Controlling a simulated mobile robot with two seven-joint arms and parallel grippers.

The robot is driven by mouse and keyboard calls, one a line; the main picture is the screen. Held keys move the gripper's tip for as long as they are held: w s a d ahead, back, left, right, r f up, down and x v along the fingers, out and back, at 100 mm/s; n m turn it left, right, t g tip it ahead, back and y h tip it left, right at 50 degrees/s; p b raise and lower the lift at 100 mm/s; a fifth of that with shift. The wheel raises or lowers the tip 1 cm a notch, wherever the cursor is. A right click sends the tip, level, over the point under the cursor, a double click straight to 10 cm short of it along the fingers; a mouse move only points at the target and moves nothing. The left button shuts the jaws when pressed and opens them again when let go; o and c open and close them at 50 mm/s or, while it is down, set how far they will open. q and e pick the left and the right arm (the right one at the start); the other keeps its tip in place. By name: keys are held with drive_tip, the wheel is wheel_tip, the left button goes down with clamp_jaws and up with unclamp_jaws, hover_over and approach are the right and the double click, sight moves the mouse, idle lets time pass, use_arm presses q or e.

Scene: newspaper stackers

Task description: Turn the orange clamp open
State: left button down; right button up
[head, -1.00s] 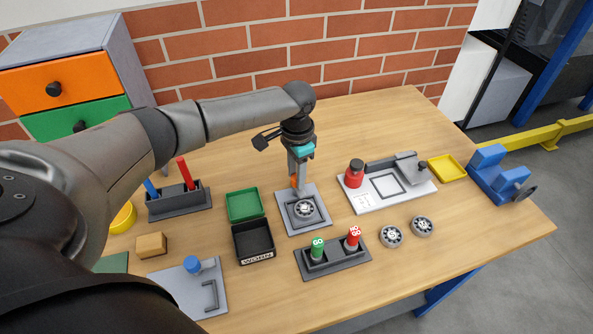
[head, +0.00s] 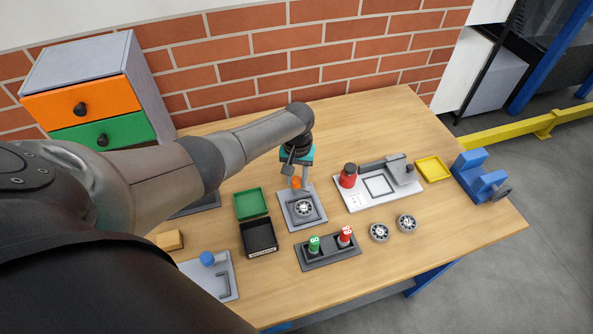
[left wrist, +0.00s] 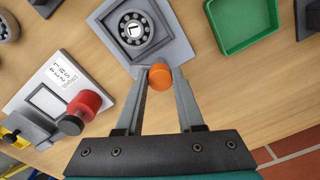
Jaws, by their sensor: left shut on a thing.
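The orange clamp (head: 296,183) is a small rounded knob at the back edge of a grey square fixture (head: 287,197). A round bearing (head: 303,208) sits in the middle of this fixture. My left gripper (head: 299,182) comes down from above and is shut on the orange clamp. In the left wrist view the clamp (left wrist: 160,77) lies between the two fingertips (left wrist: 159,75), with the bearing (left wrist: 136,28) just beyond it. How far the clamp is turned cannot be told. My right gripper is not in view.
A green tray (head: 240,214) and a black bin (head: 249,252) stand left of the fixture. A white station with a red-topped piece (head: 348,176) is to the right. A dark holder with green and red pieces (head: 317,264) lies in front, with two loose bearings (head: 379,232) beside it.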

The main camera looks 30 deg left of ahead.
use_arm(q)
drive_tip(key=n+p, duration=0.1)
drive_tip(key=n, duration=0.2)
drive_tip(key=shift+r+n+p, duration=0.15)
drive_tip(key=shift+n+p, duration=0.2)
drive_tip(key=shift+n, duration=0.05)
drive_tip(key=shift+w+n+p, duration=0.1)
drive_tip(key=shift+n+p, duration=0.45)
drive_tip(key=shift+n, duration=1.15)
drive_tip(key=c, duration=0.5)
unclamp_jaws()
